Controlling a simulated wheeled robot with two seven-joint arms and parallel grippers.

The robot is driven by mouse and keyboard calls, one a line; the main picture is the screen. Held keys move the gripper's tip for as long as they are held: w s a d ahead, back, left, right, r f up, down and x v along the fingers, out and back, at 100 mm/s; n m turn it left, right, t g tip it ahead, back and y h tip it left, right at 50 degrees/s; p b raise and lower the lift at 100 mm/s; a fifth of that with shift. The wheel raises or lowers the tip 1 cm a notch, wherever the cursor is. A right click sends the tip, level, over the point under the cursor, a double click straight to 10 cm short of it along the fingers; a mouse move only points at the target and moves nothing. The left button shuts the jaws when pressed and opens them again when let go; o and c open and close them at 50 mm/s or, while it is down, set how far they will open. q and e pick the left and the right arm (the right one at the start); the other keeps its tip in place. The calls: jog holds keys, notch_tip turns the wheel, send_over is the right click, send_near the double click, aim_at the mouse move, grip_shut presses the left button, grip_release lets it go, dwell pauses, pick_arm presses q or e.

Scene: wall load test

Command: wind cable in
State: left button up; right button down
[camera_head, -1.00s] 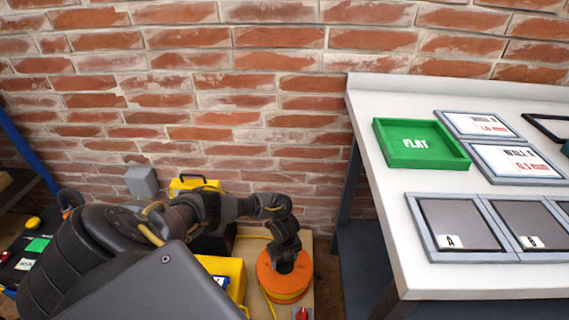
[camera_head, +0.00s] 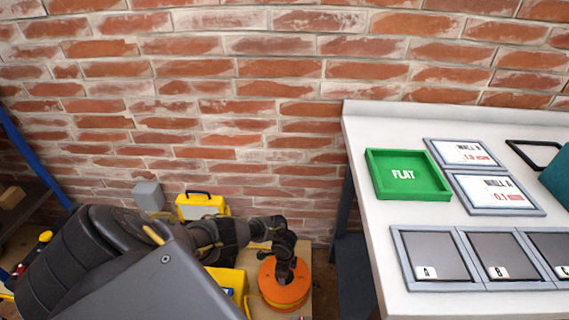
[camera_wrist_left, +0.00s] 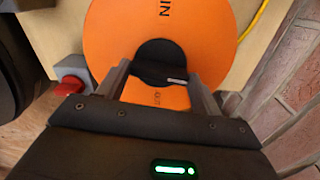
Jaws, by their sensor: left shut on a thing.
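An orange cable reel (camera_head: 285,287) lies on a light wooden board at the lower middle of the head view. In the left wrist view the orange reel (camera_wrist_left: 210,35) fills the top middle, with "IN" and "OUT" lettering and a black hub (camera_wrist_left: 165,62). My left gripper (camera_head: 284,268) reaches down onto the reel from above. In the wrist view my left gripper (camera_wrist_left: 160,82) has its fingers on either side of the black hub and is shut on it. A yellow cable (camera_wrist_left: 254,20) runs beside the reel. My right gripper is not in view.
A red switch (camera_wrist_left: 70,86) sits near the reel. A yellow case (camera_head: 200,207) and a grey box (camera_head: 148,195) stand by the brick wall. A white table (camera_head: 372,225) on the right carries a green FLAT tray (camera_head: 420,192) and several framed panels.

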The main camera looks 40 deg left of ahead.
pick_arm(q)
jog(key=shift+r+n+p, duration=0.15)
jog(key=shift+n+p, duration=0.3)
jog(key=shift+n, duration=0.55)
jog(key=n+p, duration=0.1)
jog(key=n, duration=0.2)
jog(key=shift+n, duration=0.4)
jog(key=n+p, duration=0.1)
jog(key=n, duration=0.1)
jog(key=shift+n, duration=0.3)
jog(key=n+p, duration=0.1)
jog(key=n, duration=0.2)
jog(key=shift+n, duration=0.3)
jog(key=n+p, duration=0.1)
jog(key=n, duration=0.3)
jog(key=shift+d, duration=0.1)
jog(key=shift+n, duration=1.8)
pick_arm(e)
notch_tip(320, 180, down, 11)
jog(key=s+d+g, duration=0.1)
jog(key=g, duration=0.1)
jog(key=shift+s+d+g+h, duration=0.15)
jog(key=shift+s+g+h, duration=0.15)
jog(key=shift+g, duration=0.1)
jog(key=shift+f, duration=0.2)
pick_arm(q)
jog(key=o, duration=1)
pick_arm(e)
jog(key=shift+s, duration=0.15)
